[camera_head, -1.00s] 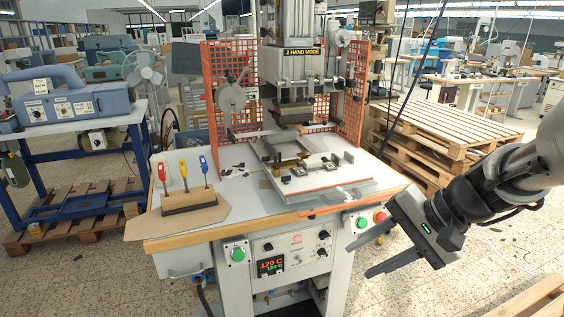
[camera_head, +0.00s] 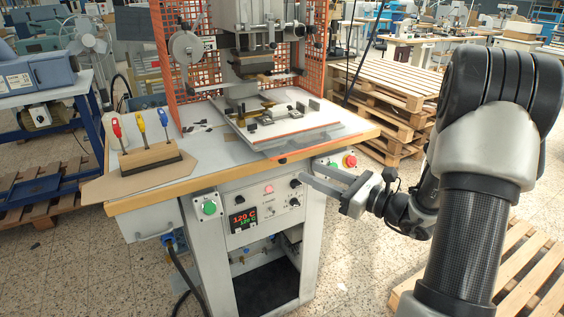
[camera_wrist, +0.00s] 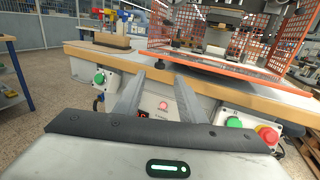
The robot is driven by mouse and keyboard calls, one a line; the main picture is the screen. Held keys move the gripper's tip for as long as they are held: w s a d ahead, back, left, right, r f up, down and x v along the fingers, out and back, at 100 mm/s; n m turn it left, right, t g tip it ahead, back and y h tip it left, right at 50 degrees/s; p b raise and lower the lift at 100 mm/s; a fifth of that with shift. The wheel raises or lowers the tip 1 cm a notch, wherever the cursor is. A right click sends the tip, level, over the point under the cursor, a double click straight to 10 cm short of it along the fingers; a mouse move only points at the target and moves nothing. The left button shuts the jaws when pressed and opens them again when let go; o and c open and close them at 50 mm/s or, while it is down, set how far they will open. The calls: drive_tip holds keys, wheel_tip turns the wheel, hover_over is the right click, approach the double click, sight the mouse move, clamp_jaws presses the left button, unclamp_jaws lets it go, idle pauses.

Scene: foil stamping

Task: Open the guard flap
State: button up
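The guard flap (camera_head: 312,143) looks like a clear panel with an orange-red front edge. It sits low across the front of the press, over the tabletop's front part, and its exact tilt is hard to tell. Its orange edge (camera_wrist: 215,73) crosses the upper right of the wrist view. My gripper (camera_head: 309,171) is open and empty, its fingers pointing left in the head view, just in front of the table's front edge and below the flap. In the wrist view its two fingers (camera_wrist: 156,78) stand apart, with the table front beyond them and the flap edge ahead, apart from them.
The press table (camera_head: 160,198) has a wooden front edge. A green button (camera_head: 209,207) and a red button (camera_head: 349,160) sit on its front, beside a temperature display (camera_head: 243,219). Orange mesh guards (camera_head: 183,60) flank the press. Pallets (camera_head: 385,90) stand behind right.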

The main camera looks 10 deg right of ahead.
sight(282, 160)
drive_tip(key=x, duration=1.1)
drive_tip(key=shift+b, duration=0.35)
clamp_jaws()
